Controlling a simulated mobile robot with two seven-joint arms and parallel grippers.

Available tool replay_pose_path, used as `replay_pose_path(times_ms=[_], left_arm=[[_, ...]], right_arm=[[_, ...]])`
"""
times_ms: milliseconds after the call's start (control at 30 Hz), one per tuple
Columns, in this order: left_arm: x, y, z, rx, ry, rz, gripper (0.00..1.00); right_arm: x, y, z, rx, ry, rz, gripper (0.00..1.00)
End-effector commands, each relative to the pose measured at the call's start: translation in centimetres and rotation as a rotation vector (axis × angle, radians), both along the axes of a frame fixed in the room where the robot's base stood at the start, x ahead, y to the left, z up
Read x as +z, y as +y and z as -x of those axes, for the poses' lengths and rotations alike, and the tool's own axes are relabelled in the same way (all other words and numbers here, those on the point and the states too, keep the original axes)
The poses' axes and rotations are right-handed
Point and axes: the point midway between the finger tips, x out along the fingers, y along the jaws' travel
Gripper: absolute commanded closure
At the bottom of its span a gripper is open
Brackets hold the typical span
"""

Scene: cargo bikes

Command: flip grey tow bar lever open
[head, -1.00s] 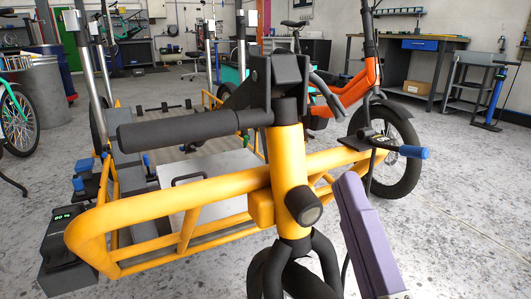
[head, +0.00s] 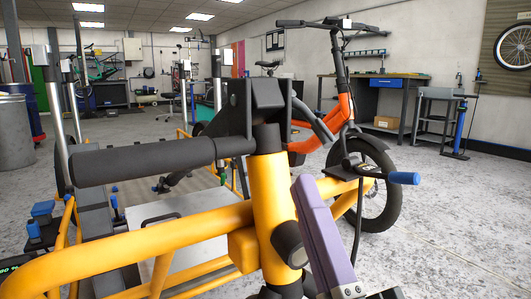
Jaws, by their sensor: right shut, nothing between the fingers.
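A yellow upright tube (head: 273,205) rises in the foreground of the head view with a black bracket (head: 240,105) on top. A dark grey lever-like bar (head: 318,125) slants down and right beside the bracket; it looks like the tow bar lever, though how it joins is unclear. My right gripper (head: 306,187) shows as a long purple-grey piece coming up from the bottom edge, right of the yellow tube. It is shut and empty, below the grey bar and apart from it in the picture. My left gripper is out of view.
A black grip (head: 145,160) reaches left from the bracket. Yellow side rails (head: 120,260) cross the foreground. A blue-ended handle (head: 404,178) sticks out at right. An orange bike (head: 341,90) stands behind. Floor at right is clear.

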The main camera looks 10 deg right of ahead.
Motion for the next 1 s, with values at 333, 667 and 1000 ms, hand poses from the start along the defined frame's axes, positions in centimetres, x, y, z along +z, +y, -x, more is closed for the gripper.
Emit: replay_pose_path(times_ms=[333,667,1000], left_arm=[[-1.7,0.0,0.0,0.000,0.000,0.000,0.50],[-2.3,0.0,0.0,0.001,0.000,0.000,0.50],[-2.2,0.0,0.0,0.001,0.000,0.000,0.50]], right_arm=[[2.9,-1.3,-5.0,-0.001,-0.003,0.004,1.00],[3.1,-3.6,-5.8,0.000,0.000,0.000,1.00],[3.1,-3.6,-5.8,0.002,0.000,0.001,1.00]])
